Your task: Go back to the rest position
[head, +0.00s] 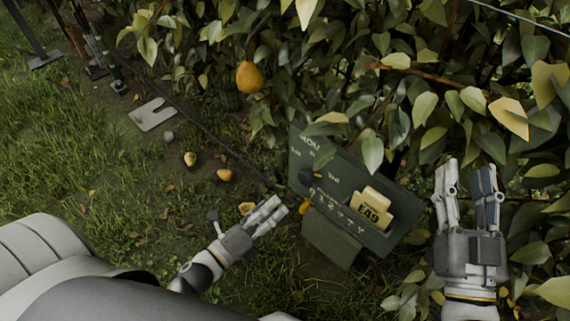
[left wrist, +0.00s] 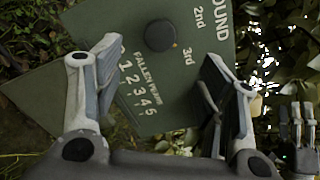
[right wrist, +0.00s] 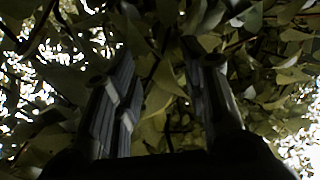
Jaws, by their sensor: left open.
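My left gripper (head: 276,209) is open and empty, in front of the lower left side of a dark green board (head: 345,226). In the left wrist view its two fingers stand wide apart (left wrist: 158,82), with the board beyond them. The board carries a round black knob (left wrist: 160,35), white lettering and a row of numbers. My right gripper (head: 467,172) is upright at the right, in front of the hedge. Its fingers are apart, with only leaves between and beyond them in the right wrist view (right wrist: 160,85).
A pear (head: 249,77) hangs in the hedge (head: 400,90), whose leaves surround my right gripper. Several yellow fruits (head: 224,175) lie on the ground beside a grey plate (head: 153,114). Open grass (head: 60,150) is at the left.

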